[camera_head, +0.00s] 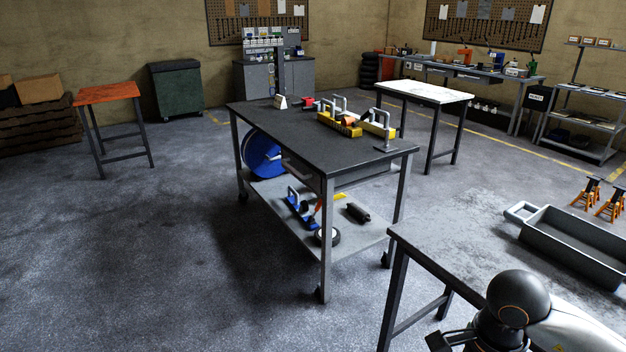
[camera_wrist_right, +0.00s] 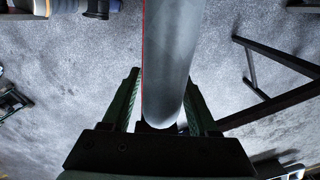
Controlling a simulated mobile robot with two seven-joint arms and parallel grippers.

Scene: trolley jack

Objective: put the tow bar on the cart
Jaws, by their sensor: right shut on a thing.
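My right gripper (camera_wrist_right: 165,85) is shut on a smooth grey round bar (camera_wrist_right: 168,60), which looks like the tow bar. The bar runs from between the fingers up out of the right wrist view, so its far end is hidden. In the head view my right arm is at the bottom right, and the held bar cannot be made out there. The cart (camera_head: 340,140) is probably the dark-topped wheeled table in the middle, with a lower shelf (camera_head: 355,235). My right gripper is apart from it, at the near right. My left gripper is out of view.
Yellow and grey tools (camera_head: 345,122) stand on the cart's top; its near left part is bare. A dark-edged table (camera_head: 440,265) lies between my right arm and the cart. A grey trough (camera_head: 570,240) and orange stands (camera_head: 610,205) are at the right. Floor left is clear.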

